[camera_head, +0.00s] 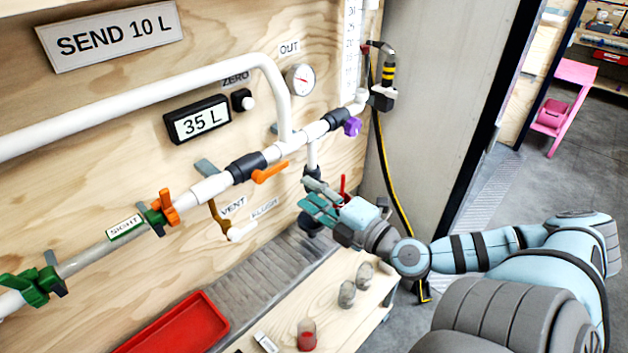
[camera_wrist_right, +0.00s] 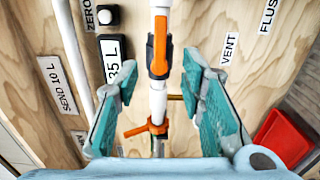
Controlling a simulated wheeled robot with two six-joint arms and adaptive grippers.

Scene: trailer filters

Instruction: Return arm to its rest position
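My right arm (camera_head: 475,250) comes in from the right, stretched toward the plywood panel. My right gripper (camera_head: 322,203) is in front of the lower panel, close to the pipework. In the wrist view my right gripper (camera_wrist_right: 162,85) has its teal fingers spread apart with nothing between their pads. The white pipe with an orange valve handle (camera_wrist_right: 159,50) shows beyond the gap; the gripper looks empty. My left arm and left gripper do not show.
Pipes with a purple handle (camera_head: 352,127), an orange handle (camera_head: 270,172) and green valves (camera_head: 35,285) run across the panel. A display (camera_head: 198,119) reads 35 L. A red tray (camera_head: 180,328) and glass jars (camera_head: 347,294) are below. Open floor lies right.

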